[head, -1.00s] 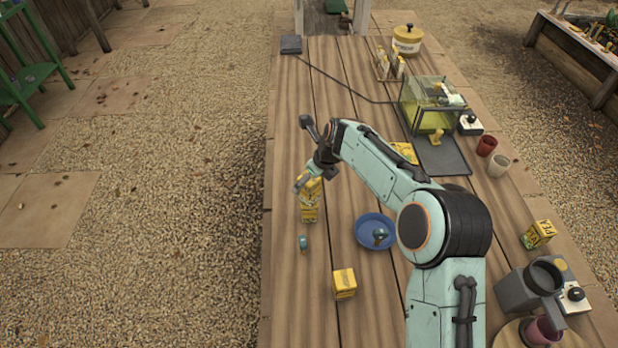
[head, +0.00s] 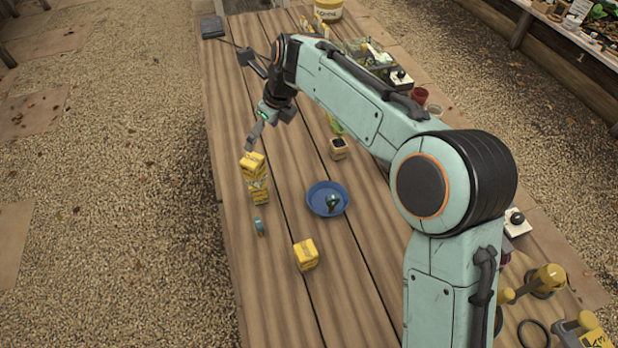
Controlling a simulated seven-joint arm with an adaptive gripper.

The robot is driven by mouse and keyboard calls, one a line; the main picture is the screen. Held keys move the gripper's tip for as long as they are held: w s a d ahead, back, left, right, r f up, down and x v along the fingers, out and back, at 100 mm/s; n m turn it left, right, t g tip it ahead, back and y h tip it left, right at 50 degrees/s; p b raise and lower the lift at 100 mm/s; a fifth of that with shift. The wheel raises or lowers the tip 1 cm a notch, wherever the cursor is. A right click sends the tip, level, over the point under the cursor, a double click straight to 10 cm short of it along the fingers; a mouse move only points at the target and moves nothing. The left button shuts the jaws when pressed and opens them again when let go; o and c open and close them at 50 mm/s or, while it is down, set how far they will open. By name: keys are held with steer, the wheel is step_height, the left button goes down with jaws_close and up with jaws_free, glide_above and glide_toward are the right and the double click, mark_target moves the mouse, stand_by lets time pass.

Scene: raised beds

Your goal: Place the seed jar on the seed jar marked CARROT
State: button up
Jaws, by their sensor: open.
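Two yellow seed jars stand stacked left of the middle of the table; the upper jar (head: 252,164) rests on the lower jar (head: 259,191), slightly askew. Their lettering is too small to read, so I cannot tell which is marked CARROT. Another yellow jar (head: 305,256) stands alone nearer the front. My gripper (head: 264,136) is open and empty, just above the stack and slightly to its right. It looks clear of the upper jar.
A blue dish (head: 313,203) holding a small teal item lies right of the stack. A small teal object (head: 259,227) lies in front of the stack. A small pot (head: 339,149) stands behind the dish. Bare planks lie between these things.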

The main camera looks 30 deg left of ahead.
steer(key=s+d+r+n+t+h, duration=0.15)
steer(key=d+n, duration=0.35)
steer(key=d, duration=0.6)
steer(key=s+d+r+n+h, duration=0.25)
steer(key=d+n, duration=0.25)
steer(key=d, duration=0.7)
steer(key=s+d+f+n+g, duration=0.2)
steer(key=s+d+n, duration=0.7)
steer(key=s+d, duration=0.5)
steer(key=s+f, duration=0.1)
steer(key=s, duration=0.2)
steer(key=shift+d+f+n, duration=0.2)
steer(key=shift+d+n, duration=0.1)
steer(key=shift+n, duration=0.1)
steer(key=o, duration=0.6)
steer(key=shift+c, duration=0.2)
